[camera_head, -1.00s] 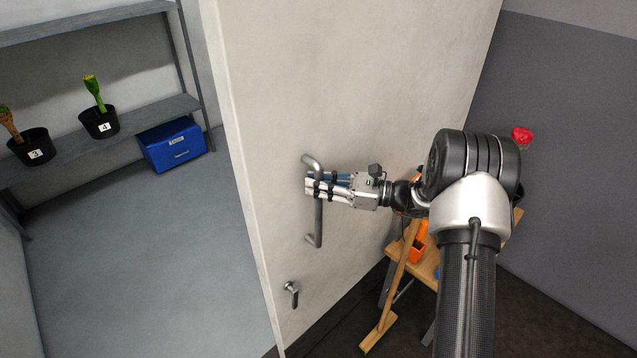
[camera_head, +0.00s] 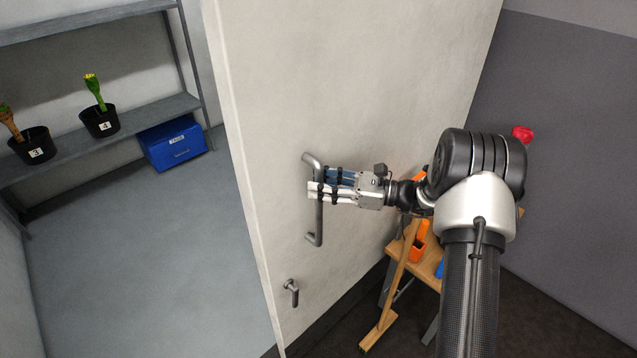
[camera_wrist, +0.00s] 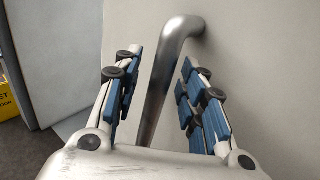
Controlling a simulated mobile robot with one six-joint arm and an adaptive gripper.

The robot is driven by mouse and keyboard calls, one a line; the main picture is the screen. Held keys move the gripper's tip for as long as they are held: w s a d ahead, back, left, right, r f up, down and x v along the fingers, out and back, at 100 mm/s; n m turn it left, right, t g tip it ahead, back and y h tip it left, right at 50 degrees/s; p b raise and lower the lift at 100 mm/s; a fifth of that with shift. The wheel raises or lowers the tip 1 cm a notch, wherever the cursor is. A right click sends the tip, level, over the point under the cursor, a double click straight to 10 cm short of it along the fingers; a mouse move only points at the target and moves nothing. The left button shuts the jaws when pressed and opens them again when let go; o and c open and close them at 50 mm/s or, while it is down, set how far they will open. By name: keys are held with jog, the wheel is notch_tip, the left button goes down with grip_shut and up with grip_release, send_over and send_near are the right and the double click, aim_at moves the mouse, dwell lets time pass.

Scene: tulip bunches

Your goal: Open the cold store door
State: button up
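The pale cold store door (camera_head: 370,80) stands open, with the room behind it visible past its left edge. A grey vertical bar handle (camera_head: 318,220) is fixed to its near face, and a small lever (camera_head: 291,291) sits below. My gripper (camera_head: 318,183) is at the upper part of the bar. In the wrist view the bar handle (camera_wrist: 163,90) runs between my gripper's (camera_wrist: 158,85) blue-padded fingers. The fingers are spread, with gaps visible beside the bar, so it is not clamped.
Inside the room are a shelf (camera_head: 85,133) with potted plants, a blue box (camera_head: 173,144) and clear grey floor (camera_head: 130,260). Right of the door stand a wooden stool-like stand (camera_head: 428,262) with orange items and a broom (camera_head: 385,315). A yellow object (camera_wrist: 10,95) shows in the wrist view.

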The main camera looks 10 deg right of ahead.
jog(key=v, duration=1.1)
jog(key=s+a+r+n+g+h+b, duration=0.25)
jog(key=s+a+n+g, duration=0.2)
jog(key=s+a, duration=0.25)
jog(key=s+a+r+n+g+h+b, duration=0.1)
jog(key=s+a+r+n+g+h, duration=0.25)
jog(key=s+a+n, duration=0.3)
jog(key=s+d+f+n+t+h+b, duration=0.1)
jog(key=s+n+t+h, duration=0.1)
jog(key=s+n+h, duration=0.3)
jog(key=s+d+f+n+t+h+b, duration=0.2)
jog(key=s+n+h, duration=0.3)
jog(key=s, duration=0.8)
jog(key=shift+f+n+t+b, duration=0.25)
jog(key=shift+n+t, duration=0.35)
jog(key=shift+n, duration=0.4)
